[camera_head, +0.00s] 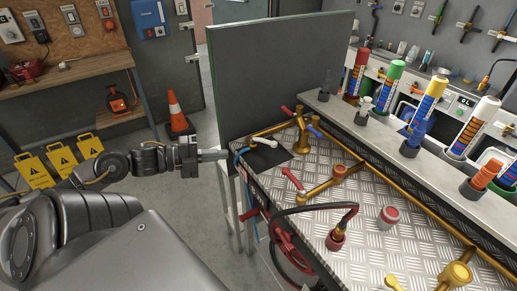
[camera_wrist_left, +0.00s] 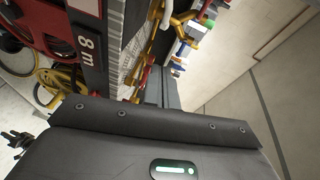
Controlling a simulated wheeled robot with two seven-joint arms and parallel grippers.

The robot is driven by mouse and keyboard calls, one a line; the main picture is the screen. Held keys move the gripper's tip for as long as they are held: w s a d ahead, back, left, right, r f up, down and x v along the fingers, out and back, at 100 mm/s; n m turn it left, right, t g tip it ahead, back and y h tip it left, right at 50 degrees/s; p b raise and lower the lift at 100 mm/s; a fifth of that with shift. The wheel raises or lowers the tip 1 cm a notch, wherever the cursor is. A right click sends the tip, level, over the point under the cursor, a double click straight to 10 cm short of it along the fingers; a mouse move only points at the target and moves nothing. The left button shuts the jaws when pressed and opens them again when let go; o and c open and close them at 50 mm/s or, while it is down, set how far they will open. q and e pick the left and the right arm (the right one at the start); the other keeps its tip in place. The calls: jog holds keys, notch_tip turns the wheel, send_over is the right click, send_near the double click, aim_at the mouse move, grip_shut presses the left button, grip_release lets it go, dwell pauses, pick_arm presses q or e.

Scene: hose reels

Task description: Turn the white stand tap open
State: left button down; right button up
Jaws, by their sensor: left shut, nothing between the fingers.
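The white tap lever (camera_head: 264,141) sits at the left end of the metal-topped bench, beside a dark square plate, with a blue hose close by on its left. My left gripper (camera_head: 226,155) reaches in from the left and its tips end a little left of the white lever, apart from it. It looks shut and empty. In the left wrist view the gripper's grey fingers (camera_wrist_left: 153,86) point up toward the bench's pipes. I cannot clearly pick out the white lever there. My right gripper is not in view.
A green-grey panel (camera_head: 275,75) stands behind the bench's left end. Brass pipes (camera_head: 320,187) with red and blue handles run across the bench top (camera_head: 375,240). A red hose reel (camera_head: 290,245) hangs on the front. A traffic cone (camera_head: 177,113) stands on the floor behind.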

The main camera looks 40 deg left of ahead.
pick_arm(q)
send_near(271, 145)
jog(key=d, duration=0.1)
jog(key=w+d, duration=0.1)
jog(key=d, duration=0.1)
jog(key=shift+d+r+p, duration=0.1)
jog(key=shift+d+p, duration=0.25)
jog(key=shift+p, duration=0.05)
jog(key=w, duration=0.3)
jog(key=shift+a+f, duration=0.25)
jog(key=shift+f, duration=0.05)
jog(key=shift+w+a+f+p, duration=0.1)
jog(key=shift+w+f+p, duration=0.1)
jog(key=shift+w+p, duration=0.15)
jog(key=shift+w, duration=0.15)
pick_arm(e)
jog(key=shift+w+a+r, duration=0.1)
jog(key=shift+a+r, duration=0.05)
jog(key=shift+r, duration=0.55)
pick_arm(q)
jog(key=shift+w, duration=0.1)
